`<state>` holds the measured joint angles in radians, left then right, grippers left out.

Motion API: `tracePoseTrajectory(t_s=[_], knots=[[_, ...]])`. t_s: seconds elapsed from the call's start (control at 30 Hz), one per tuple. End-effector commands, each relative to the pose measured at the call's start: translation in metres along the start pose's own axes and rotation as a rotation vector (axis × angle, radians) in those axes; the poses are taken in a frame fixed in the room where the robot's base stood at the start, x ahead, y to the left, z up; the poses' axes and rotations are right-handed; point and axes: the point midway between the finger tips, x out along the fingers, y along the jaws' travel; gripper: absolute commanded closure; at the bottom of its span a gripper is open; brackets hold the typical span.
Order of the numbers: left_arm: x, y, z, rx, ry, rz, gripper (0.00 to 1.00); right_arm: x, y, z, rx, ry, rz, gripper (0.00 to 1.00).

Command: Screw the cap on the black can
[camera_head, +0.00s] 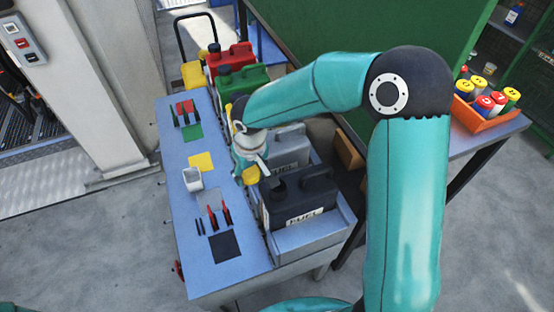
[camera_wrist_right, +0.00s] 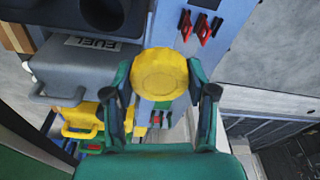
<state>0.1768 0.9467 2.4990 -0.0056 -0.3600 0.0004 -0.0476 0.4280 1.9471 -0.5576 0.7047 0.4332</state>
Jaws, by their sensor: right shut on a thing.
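The black can (camera_head: 300,197) with a FUEL label stands upright in the near end of the blue trolley; its dark round neck (camera_head: 279,187) shows no cap. In the right wrist view the black can's neck (camera_wrist_right: 102,12) is at the top left. My right gripper (camera_head: 250,163) is shut on a yellow round cap (camera_wrist_right: 160,74), held between its two fingers. The cap also shows in the head view (camera_head: 251,176), left of the black can's neck and apart from it. My left gripper is not in view.
A grey can (camera_head: 289,146) stands behind the black can, with green (camera_head: 240,85) and red (camera_head: 229,58) cans farther back. A blue side panel (camera_head: 187,236) holds a white cup (camera_head: 193,179), coloured squares and clips. An orange crate (camera_head: 487,105) of bottles sits right.

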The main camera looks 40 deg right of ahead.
Motion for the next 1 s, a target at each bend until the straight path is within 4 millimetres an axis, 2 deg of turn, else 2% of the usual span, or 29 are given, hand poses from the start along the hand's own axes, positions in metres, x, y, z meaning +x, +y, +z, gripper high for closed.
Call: tracePoseTrajectory(t_s=[0.03,0.1,0.2,0.3,1.0], knots=[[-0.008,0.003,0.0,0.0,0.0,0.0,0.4,-0.015,0.014,0.005,0.006,0.002,0.0,0.68],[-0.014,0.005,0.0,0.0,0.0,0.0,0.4,-0.028,0.03,0.015,0.0,0.003,0.0,0.68],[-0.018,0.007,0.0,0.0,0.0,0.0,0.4,-0.041,0.046,0.027,-0.009,0.002,0.0,0.68],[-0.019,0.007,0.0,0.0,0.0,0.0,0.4,-0.045,0.054,0.035,-0.014,0.001,-0.001,0.68],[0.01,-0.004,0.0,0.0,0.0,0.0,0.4,-0.002,0.055,0.042,-0.018,0.0,-0.002,0.68]])
